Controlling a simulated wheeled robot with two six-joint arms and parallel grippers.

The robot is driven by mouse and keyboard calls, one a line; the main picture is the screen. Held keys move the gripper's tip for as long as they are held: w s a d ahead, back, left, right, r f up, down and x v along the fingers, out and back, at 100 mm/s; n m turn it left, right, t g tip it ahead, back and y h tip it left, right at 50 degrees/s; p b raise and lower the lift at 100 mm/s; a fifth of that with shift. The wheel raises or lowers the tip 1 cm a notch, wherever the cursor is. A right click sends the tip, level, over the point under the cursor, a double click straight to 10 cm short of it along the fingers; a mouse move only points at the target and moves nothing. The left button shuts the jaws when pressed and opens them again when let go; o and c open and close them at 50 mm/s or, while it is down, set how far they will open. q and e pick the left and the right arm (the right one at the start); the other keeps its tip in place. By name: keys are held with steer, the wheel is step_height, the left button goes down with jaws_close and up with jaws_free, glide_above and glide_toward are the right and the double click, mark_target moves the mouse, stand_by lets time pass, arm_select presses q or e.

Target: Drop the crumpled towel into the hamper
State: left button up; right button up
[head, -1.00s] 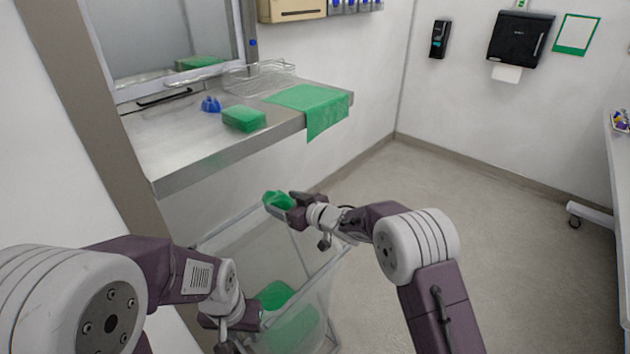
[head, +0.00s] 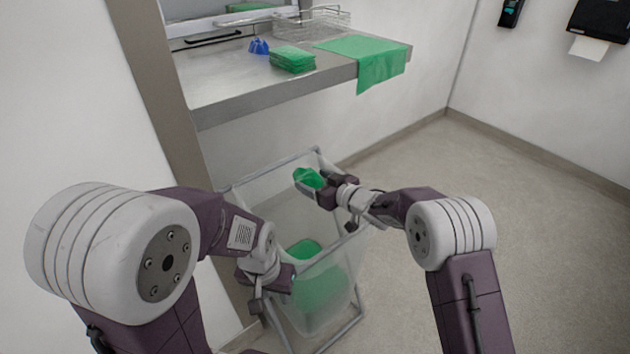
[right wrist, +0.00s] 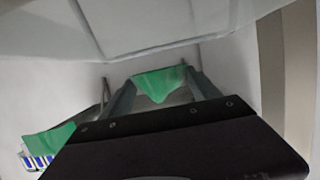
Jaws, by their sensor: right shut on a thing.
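The crumpled green towel (head: 307,178) is held in my right gripper (head: 318,187), which is shut on it. Both appear over the hamper opening, near its back right side. The hamper (head: 330,262) is a translucent bin on a grey metal frame, with green cloth (head: 303,248) low inside. In the right wrist view the towel (right wrist: 160,82) hangs between the two fingers. My left gripper (head: 262,290) is low at the hamper's left front side; its fingers are too hidden to tell their state.
A steel counter (head: 225,85) stands behind the hamper. On it are a folded green stack (head: 292,60), a blue object (head: 259,46), a wire basket (head: 312,24) and a green cloth (head: 375,65) draped over the edge. The floor to the right is clear.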

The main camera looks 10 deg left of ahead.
steer(key=o, duration=1.5)
steer(key=v, duration=0.9)
steer(key=shift+p, duration=0.35)
